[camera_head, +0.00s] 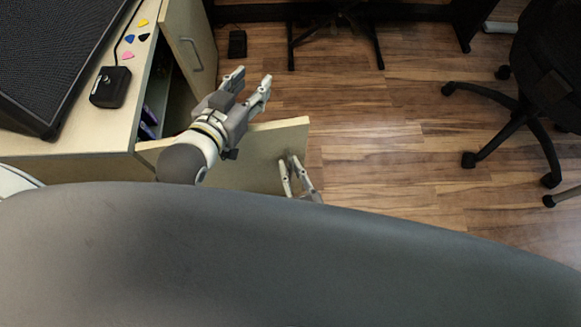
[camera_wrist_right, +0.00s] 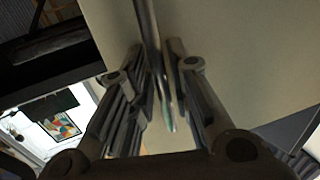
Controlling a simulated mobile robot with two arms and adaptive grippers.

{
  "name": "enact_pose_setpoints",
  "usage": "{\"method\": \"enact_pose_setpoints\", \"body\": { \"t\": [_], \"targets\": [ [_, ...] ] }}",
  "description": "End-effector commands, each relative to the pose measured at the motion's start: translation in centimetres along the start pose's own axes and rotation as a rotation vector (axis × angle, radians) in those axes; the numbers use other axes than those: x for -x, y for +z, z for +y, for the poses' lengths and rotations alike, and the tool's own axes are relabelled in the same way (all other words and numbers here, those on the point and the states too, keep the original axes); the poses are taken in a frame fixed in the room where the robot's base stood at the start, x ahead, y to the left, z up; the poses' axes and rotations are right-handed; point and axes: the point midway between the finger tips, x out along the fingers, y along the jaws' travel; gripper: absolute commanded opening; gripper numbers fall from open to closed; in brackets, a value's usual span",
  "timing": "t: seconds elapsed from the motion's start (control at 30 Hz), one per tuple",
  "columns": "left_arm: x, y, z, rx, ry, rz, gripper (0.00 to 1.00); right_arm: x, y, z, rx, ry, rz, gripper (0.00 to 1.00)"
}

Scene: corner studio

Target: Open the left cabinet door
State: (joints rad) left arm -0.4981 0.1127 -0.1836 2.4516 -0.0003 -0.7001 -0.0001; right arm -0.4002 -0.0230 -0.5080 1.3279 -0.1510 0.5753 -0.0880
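The left cabinet door (camera_head: 262,168) is a pale wood panel. In the head view it stands swung out from the cabinet (camera_head: 75,149), and the dark inside shows beside it. My right gripper (camera_head: 289,160) is at this door's face near its outer end. In the right wrist view its fingers (camera_wrist_right: 157,55) close in on both sides of the door's metal handle (camera_wrist_right: 148,22). My left gripper (camera_head: 254,80) is open and empty, above the floor beyond the door's upper edge. Its arm hides part of the cabinet opening.
A dark amplifier (camera_head: 45,55), a black pedal (camera_head: 111,87) and several picks are on top. An office chair (camera_head: 530,110) stands at right. The wood floor (camera_head: 385,110) between is clear.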

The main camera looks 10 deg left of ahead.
Motion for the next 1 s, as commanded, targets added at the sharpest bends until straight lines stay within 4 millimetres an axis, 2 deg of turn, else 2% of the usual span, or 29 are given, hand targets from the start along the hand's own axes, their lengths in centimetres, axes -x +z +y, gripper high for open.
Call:
{"method": "enact_pose_setpoints", "body": {
  "t": [0.27, 0.37, 0.7, 0.83, 1.0],
  "targets": [
    [0.0, 0.0, 0.0, 0.0, 0.001, 0.0, 0.4, 0.4, 0.0, -0.1, -0.002, -0.001, -0.001, 0.19],
    [0.0, 0.0, 0.0, 0.0, 0.001, 0.001, 0.4, 1.7, 0.1, -0.1, -0.002, -0.001, -0.004, 0.19],
    [0.0, 0.0, 0.0, 0.0, 0.001, 0.001, 0.4, 8.8, 0.1, -0.1, -0.001, -0.001, -0.004, 0.19],
    [0.0, 0.0, 0.0, 0.0, 0.001, 0.001, 0.4, 10.7, 0.1, -0.1, -0.001, -0.001, -0.002, 0.19],
    [0.0, 0.0, 0.0, 0.0, 0.0, 0.001, 0.4, 11.9, 0.0, 0.0, -0.001, 0.0, 0.0, 0.19]
  ]
}}
